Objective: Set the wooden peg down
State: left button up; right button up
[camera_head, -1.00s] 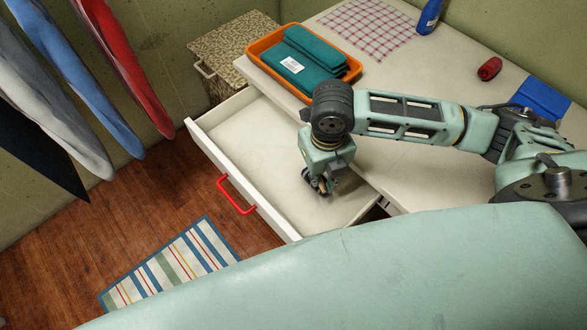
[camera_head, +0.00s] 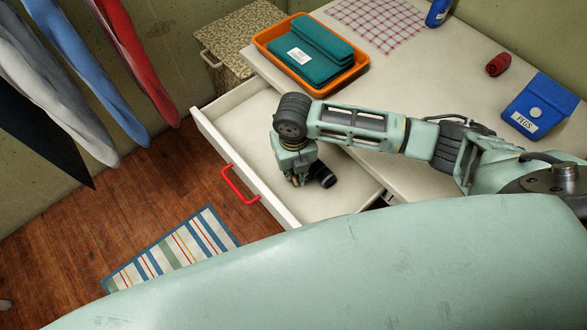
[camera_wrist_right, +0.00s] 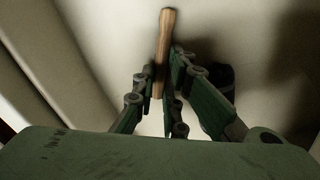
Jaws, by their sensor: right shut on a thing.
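The wooden peg (camera_wrist_right: 164,42) shows in the right wrist view as a slim brown stick between the fingers of my right gripper (camera_wrist_right: 160,82). The gripper is shut on it, and its upper end sticks out past the fingertips. In the head view, my right gripper (camera_head: 297,180) is inside the open white drawer (camera_head: 245,128), low over its pale floor. The peg is too small and hidden there to make out clearly. I cannot tell whether it touches the drawer floor. My left gripper is not in view.
A dark cylindrical object (camera_head: 323,176) is right beside the gripper. The drawer has a red handle (camera_head: 238,187). On the table are an orange tray (camera_head: 263,47) with teal cloths, a checked cloth (camera_head: 378,24), a red item (camera_head: 498,64) and a blue "PEGS" pouch (camera_head: 541,104).

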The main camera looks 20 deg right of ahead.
jog(key=shift+f, duration=0.1)
jog(key=o, duration=0.7)
jog(key=shift+o, duration=0.2)
notch_tip(320, 180, up, 12)
jog(key=shift+r, duration=0.2)
